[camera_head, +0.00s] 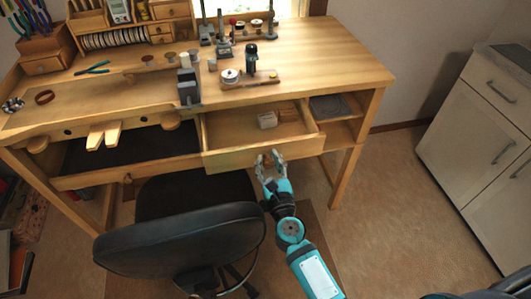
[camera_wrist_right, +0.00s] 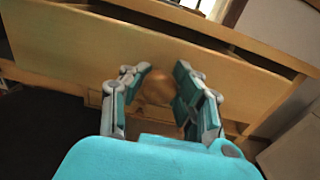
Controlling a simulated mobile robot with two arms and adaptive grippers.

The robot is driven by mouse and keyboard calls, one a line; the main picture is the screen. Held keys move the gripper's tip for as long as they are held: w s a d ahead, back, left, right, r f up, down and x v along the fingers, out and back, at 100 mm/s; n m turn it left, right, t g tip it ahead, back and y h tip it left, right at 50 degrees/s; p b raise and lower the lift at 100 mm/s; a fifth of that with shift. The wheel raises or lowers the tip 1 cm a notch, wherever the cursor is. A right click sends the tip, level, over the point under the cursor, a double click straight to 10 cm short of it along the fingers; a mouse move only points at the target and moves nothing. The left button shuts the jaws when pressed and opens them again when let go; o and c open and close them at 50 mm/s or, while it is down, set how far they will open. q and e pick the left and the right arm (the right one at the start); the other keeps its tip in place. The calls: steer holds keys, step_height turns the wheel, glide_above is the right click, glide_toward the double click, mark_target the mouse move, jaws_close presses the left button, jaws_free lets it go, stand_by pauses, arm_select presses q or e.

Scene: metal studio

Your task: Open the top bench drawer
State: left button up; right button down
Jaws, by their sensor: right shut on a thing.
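The top bench drawer (camera_head: 235,159) is pulled out from the wooden bench, and I can see down into it. A small pale block (camera_head: 267,120) and a wooden piece lie inside. My right gripper (camera_head: 270,160) is at the right part of the drawer front, shut on its round wooden knob. In the right wrist view the knob (camera_wrist_right: 158,86) sits between the two fingers of the right gripper (camera_wrist_right: 160,88), with the drawer front (camera_wrist_right: 60,45) behind it. My left gripper is not in view.
A black chair (camera_head: 185,240) stands in front of the bench, left of my right arm. Tools and a small wooden stand (camera_head: 250,80) are on the bench top (camera_head: 330,60). A shelf with a dark item (camera_head: 328,107) is right of the drawer. White cabinets (camera_head: 475,125) stand at the right, with clear floor between.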

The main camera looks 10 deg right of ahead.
steer(key=s, duration=0.3)
steer(key=shift+s, duration=0.95)
steer(key=shift+s+b, duration=0.25)
steer(key=shift+b, duration=0.05)
steer(key=shift+s, duration=0.25)
steer(key=c, duration=1)
jaws_free()
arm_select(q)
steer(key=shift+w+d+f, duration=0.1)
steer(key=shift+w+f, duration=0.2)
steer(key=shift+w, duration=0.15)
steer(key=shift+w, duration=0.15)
arm_select(e)
steer(key=shift+s, duration=0.1)
